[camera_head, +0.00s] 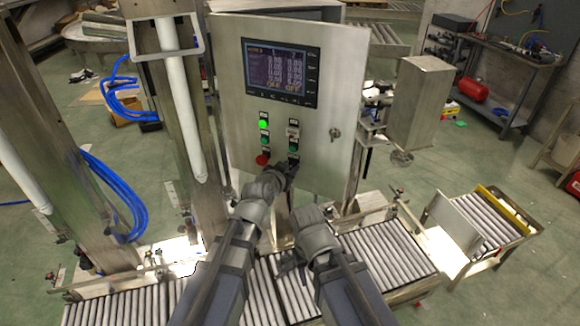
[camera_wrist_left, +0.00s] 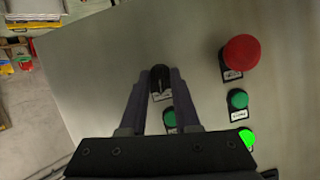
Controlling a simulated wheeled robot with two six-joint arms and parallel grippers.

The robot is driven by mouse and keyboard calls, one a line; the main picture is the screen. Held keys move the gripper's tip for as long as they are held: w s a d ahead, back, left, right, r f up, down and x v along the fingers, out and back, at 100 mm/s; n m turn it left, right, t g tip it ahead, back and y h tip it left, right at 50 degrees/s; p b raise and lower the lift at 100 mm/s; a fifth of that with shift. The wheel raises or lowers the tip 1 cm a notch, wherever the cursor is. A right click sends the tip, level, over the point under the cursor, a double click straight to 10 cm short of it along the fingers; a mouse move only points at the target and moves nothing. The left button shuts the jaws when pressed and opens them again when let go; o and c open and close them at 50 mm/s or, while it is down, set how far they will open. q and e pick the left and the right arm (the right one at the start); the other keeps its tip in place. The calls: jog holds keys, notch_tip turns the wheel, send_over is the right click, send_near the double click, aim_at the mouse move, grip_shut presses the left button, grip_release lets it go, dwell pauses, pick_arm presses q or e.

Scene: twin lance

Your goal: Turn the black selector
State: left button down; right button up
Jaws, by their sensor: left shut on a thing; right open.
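The black selector (camera_wrist_left: 160,78) is on the panel's lower right column of controls and shows in the left wrist view between the tips of my left gripper (camera_wrist_left: 161,72). The jaws are shut on its sides. In the head view my left gripper (camera_head: 288,170) reaches up to the panel's lower controls and largely hides the selector. My right gripper (camera_head: 288,262) is open and low over the roller conveyor, away from the panel.
The steel panel (camera_head: 340,150) has a screen (camera_head: 280,73) above the controls. A red button (camera_wrist_left: 241,52) and green buttons (camera_wrist_left: 237,98) sit close to the selector. A roller conveyor (camera_head: 385,255) runs below. A steel post with blue hoses (camera_head: 115,190) stands left.

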pick_arm(q)
jog(key=n+h+b, duration=0.1)
jog(key=n, duration=0.1)
jog(key=n+g+h, duration=0.1)
jog(key=n+h, duration=0.1)
jog(key=n, duration=0.1)
jog(key=n+h+b, duration=0.1)
jog(key=n+h, duration=0.1)
jog(key=shift+w+a+f+g+b, duration=0.15)
jog(key=shift+a+f+g+b, duration=0.05)
jog(key=shift+a+g+b, duration=0.15)
jog(key=shift+n, duration=0.3)
dwell(0.5)
jog(key=c, duration=0.9)
grip_release()
jog(key=shift+c, duration=0.2)
jog(key=p+v, duration=0.2)
jog(key=v, duration=0.5)
jog(key=shift+s+a, duration=0.25)
jog(key=shift+a, duration=0.05)
